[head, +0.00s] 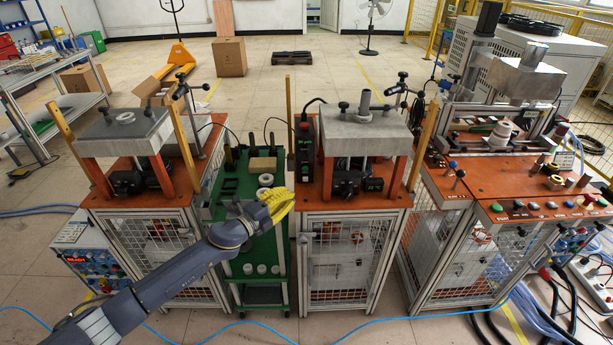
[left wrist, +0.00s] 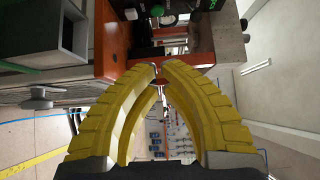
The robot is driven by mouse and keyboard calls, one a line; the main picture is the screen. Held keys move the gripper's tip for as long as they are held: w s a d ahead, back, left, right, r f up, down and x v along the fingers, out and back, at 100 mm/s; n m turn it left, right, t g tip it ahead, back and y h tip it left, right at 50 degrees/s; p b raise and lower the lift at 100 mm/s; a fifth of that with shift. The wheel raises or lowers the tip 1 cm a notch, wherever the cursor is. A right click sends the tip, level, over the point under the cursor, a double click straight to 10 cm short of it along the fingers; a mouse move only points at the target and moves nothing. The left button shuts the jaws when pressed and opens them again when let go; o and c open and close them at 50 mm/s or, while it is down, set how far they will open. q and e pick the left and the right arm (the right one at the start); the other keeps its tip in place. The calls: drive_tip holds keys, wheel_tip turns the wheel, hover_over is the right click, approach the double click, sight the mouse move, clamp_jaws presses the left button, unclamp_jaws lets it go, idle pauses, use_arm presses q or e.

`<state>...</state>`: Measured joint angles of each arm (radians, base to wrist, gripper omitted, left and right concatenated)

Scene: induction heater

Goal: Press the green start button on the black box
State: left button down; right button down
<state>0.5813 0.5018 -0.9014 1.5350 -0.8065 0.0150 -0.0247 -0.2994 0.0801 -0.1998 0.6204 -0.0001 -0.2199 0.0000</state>
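The black box (head: 304,152) stands upright on the orange top of the middle station, left of its grey press block. My right gripper is in neither view.
The green cart (head: 229,262) stands between the left station (head: 125,138) and the middle station (head: 362,135). Orange posts (head: 289,103) rise at the station edges. A control panel with several coloured buttons (head: 540,207) is at the right. The floor in front is clear except for cables.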

sight(305, 169)
use_arm(q)
drive_tip(key=x, duration=0.9)
drive_tip(key=shift+w, duration=0.85)
drive_tip(key=shift+w+a, duration=0.1)
drive_tip(key=shift+w, duration=1)
